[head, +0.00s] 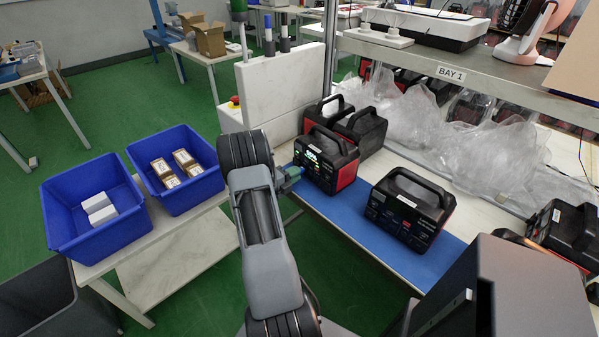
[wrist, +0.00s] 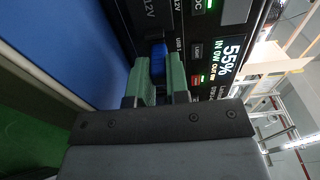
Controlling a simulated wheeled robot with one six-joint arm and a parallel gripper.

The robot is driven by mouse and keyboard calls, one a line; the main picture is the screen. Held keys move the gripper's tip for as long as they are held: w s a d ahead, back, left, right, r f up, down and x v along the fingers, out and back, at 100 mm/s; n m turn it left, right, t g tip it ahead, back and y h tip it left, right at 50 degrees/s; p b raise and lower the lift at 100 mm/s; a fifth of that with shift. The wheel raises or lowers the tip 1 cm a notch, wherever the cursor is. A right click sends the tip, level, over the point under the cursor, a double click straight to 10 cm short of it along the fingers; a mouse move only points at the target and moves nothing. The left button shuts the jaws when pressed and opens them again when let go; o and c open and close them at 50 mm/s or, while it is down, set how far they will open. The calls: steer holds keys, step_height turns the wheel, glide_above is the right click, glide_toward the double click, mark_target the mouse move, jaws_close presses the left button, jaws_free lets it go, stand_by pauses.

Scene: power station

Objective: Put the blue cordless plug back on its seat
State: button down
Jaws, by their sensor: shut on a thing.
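The blue cordless plug (wrist: 158,62) is between the two green fingers of my gripper (wrist: 161,82) in the wrist view. My gripper is shut on it. The plug is right at the front panel of a black power station (wrist: 200,14), which has a lit display reading 55%. I cannot tell whether the plug is in a socket or just in front of it, and its seat is hidden. In the head view my gripper (head: 293,172) is at the left front of this black and red power station (head: 340,172), and the plug cannot be made out.
A second power station (head: 410,212) stands to the right on the same blue mat (head: 362,222), with another one (head: 370,130) behind. A white block-like box (head: 277,95) stands behind my arm. Two blue bins (head: 78,232) are on a side table at left.

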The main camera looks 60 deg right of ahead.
steer(key=shift+w+a, duration=0.1)
steer(key=shift+a, duration=0.05)
steer(key=shift+p+v, duration=0.65)
steer(key=shift+v, duration=1.15)
steer(key=shift+a, duration=0.1)
